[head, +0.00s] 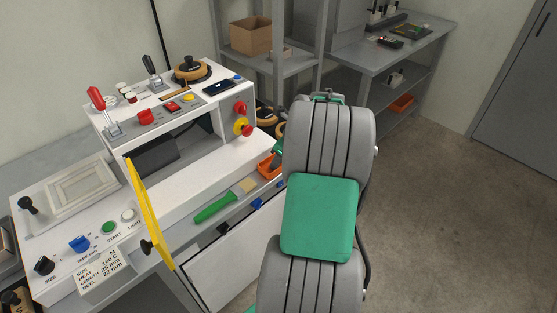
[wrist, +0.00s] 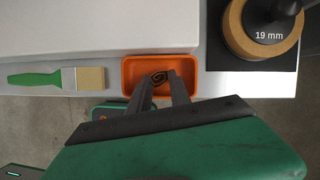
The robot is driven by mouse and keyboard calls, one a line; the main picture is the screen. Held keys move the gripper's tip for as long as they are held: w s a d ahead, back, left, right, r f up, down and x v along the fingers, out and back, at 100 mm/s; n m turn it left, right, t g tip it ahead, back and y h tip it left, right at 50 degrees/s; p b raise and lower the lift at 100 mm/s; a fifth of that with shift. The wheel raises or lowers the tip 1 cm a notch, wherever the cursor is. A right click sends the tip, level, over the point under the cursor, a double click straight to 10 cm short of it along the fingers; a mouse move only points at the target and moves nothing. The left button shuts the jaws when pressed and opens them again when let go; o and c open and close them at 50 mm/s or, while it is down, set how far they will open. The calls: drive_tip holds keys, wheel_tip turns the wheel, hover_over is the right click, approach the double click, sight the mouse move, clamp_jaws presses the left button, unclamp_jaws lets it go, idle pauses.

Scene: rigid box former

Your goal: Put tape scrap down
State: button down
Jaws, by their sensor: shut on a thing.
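My gripper (wrist: 161,77) points down over a small orange tray (wrist: 134,63) in the wrist view. Its two dark fingers are shut on the tape scrap (wrist: 159,77), a small dark curled piece at the fingertips. The scrap shows against the tray's floor, inside its rim; I cannot tell whether it touches the floor. In the head view the orange tray (head: 265,167) is partly hidden behind my arm, and the scrap cannot be made out.
A green-handled brush (wrist: 58,78) lies left of the tray. A tape roll marked 19 mm (wrist: 262,28) sits on a dark pad to the right. The white machine (head: 190,130) with levers and knobs stands behind the ledge. Open floor (head: 440,210) lies to the right.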

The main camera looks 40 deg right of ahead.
drive_tip(key=c, duration=1.5)
unclamp_jaws()
drive_tip(key=shift+r, duration=0.1)
drive_tip(key=p+v, duration=0.1)
drive_tip(key=v, duration=1.1)
drive_tip(key=w+a+n+g, duration=0.1)
drive_tip(key=w+a+n, duration=0.1)
drive_tip(key=a+n, duration=1.55)
drive_tip(key=s+a+n, duration=0.3)
drive_tip(key=a+n, duration=0.2)
drive_tip(key=s+a+f+n, duration=0.1)
drive_tip(key=s+a+n, duration=0.1)
drive_tip(key=a+n, duration=0.3)
drive_tip(key=s+a+f+n+h, duration=0.1)
drive_tip(key=s+a+n, duration=0.2)
drive_tip(key=a+n, duration=0.2)
drive_tip(key=shift+s+a+f+n+g, duration=0.2)
drive_tip(key=shift+s+n+g, duration=0.15)
drive_tip(key=shift+n, duration=0.2)
